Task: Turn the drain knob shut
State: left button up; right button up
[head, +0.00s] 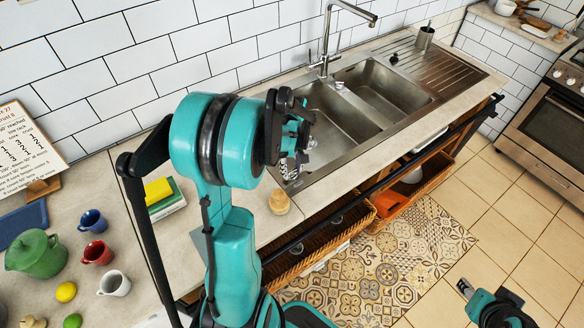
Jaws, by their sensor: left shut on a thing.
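The steel sink (338,130) has two basins and a ribbed drainboard at the right. My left arm reaches in front of its left basin. My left gripper (292,162) is at the near left corner of the sink, partly hidden by my own wrist. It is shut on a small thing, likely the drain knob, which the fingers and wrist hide. I cannot tell how the knob is turned. My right gripper (465,288) is low at the right, over the floor and away from the sink. Its fingers are too small to read.
A tall faucet (326,45) stands behind the basins. A small wooden-topped jar (279,202) stands on the counter near my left arm. A yellow sponge (158,190), several mugs and a green pot (36,256) are at the left.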

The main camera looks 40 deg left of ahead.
aim_at(292, 171)
pick_arm(q)
jog(key=o, duration=1.2)
jog(key=shift+c, duration=0.2)
notch_tip(292, 171, up, 12)
